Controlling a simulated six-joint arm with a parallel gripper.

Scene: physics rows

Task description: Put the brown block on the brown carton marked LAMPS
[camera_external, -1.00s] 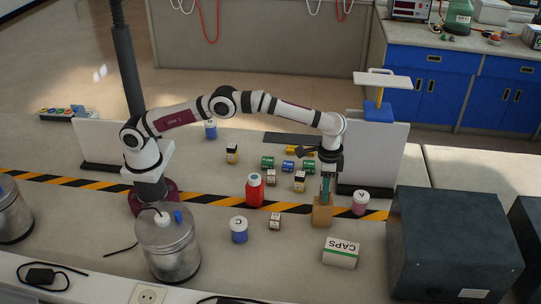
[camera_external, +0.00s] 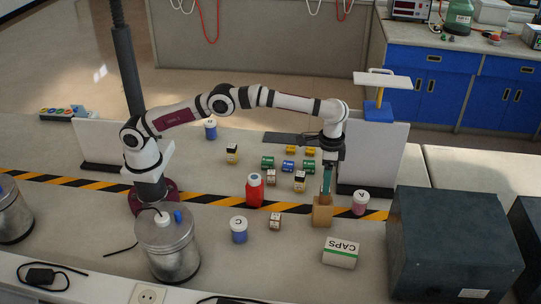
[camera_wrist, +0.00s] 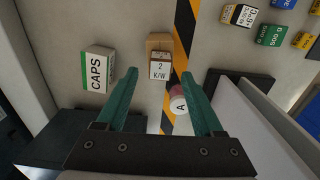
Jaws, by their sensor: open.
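The brown carton (camera_external: 322,217) stands upright on the bench near the striped tape; its LAMPS marking cannot be read. In the wrist view the carton (camera_wrist: 158,38) shows part of its brown top. A small block with a white label face (camera_wrist: 160,70) and a brown edge appears resting on the carton's top. In the external view this block is mostly hidden by the fingers. My gripper (camera_external: 326,194) points down just above the carton. In the wrist view its green fingers (camera_wrist: 159,78) are apart, on either side of the block, with gaps visible.
A white CAPS box (camera_external: 340,253) lies in front of the carton. A jar marked A (camera_external: 360,203) and an upright white panel (camera_external: 374,155) stand close on the right. A red bottle (camera_external: 255,190) and several small boxes are to the left. A large dark box (camera_external: 452,245) fills the right front.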

